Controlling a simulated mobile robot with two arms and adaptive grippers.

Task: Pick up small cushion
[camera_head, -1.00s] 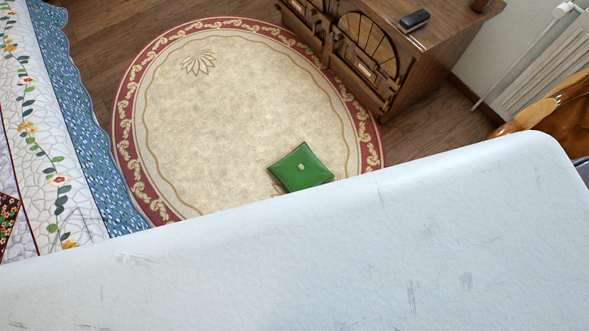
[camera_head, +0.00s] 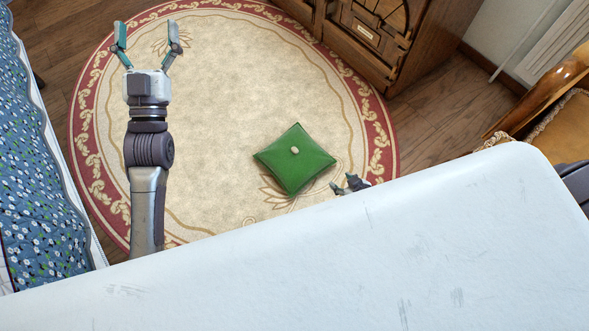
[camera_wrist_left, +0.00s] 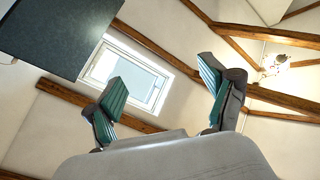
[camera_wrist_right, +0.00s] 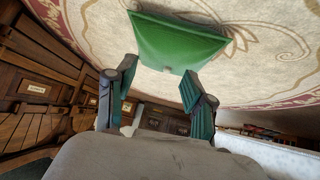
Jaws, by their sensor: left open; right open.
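The small green cushion (camera_head: 294,163) with a pale button lies on the oval rug, right of centre in the head view. In the right wrist view the cushion (camera_wrist_right: 175,42) appears just beyond the fingertips. My right gripper (camera_wrist_right: 158,75) is open and empty, pointing toward the cushion with a gap between. In the head view only the tip of my right gripper (camera_head: 350,184) shows past the white surface's edge, close to the cushion's right corner. My left gripper (camera_head: 145,28) is open and empty over the rug's far left, away from the cushion. The left wrist view (camera_wrist_left: 168,95) shows its spread fingers against the ceiling.
The oval rug (camera_head: 215,85) is otherwise clear. A wooden cabinet (camera_head: 385,45) stands at the back right. A bed with a blue floral cover (camera_head: 40,180) borders the left. A wooden chair with a tan seat (camera_head: 560,130) is at the right.

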